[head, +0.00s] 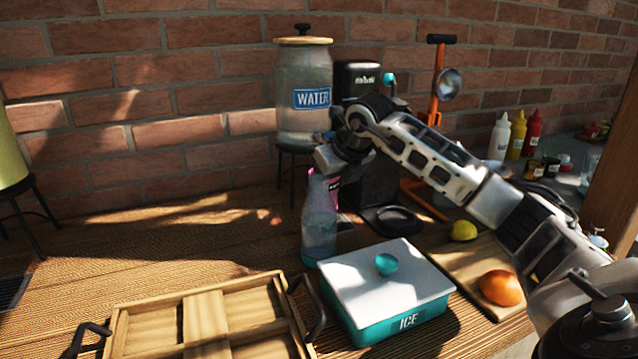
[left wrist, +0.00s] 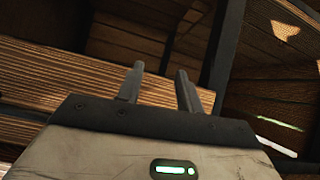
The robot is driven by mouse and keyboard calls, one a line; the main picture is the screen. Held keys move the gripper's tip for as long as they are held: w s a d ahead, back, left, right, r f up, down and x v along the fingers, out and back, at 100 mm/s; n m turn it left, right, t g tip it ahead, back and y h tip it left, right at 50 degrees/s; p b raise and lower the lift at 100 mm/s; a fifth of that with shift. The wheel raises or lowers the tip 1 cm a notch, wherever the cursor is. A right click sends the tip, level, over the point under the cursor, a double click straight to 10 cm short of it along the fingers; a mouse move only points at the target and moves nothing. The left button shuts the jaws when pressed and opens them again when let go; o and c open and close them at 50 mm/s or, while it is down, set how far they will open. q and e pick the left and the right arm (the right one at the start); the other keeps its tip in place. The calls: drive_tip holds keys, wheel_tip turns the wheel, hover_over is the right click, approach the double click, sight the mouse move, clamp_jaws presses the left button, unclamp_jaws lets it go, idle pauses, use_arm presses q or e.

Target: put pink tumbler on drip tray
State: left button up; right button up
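The pink tumbler (head: 333,174) shows only as patches of pink below my right gripper (head: 336,182), in and beside a clear bottle with a teal base (head: 320,235) that covers most of it. My right gripper points down at the pink, with its fingers mostly hidden, so I cannot tell whether it is shut on the tumbler. The drip tray (head: 392,219) is a dark round plate at the foot of the black drink machine (head: 358,78), to the right of my right gripper. My left gripper (left wrist: 158,88) is open and empty in the left wrist view, outside the head view.
A teal ice box (head: 375,290) with a white lid stands in front of the drip tray. A wooden tray (head: 205,320) lies front left. A water dispenser (head: 304,90) stands behind. A board (head: 455,262) with a lemon (head: 463,231) and an orange (head: 501,288) is right. The table's left middle is clear.

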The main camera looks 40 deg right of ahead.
drive_tip(key=shift+d+f, duration=0.1)
drive_tip(key=shift+f, duration=0.8)
drive_tip(key=shift+s+d+r, duration=0.1)
drive_tip(key=shift+s+r, duration=0.25)
drive_tip(key=shift+f, duration=0.4)
drive_tip(key=shift+f+b, duration=0.3)
drive_tip(key=shift+b, duration=0.05)
drive_tip(key=o, duration=1)
use_arm(q)
drive_tip(key=shift+d+f, duration=0.1)
drive_tip(key=shift+d, duration=0.15)
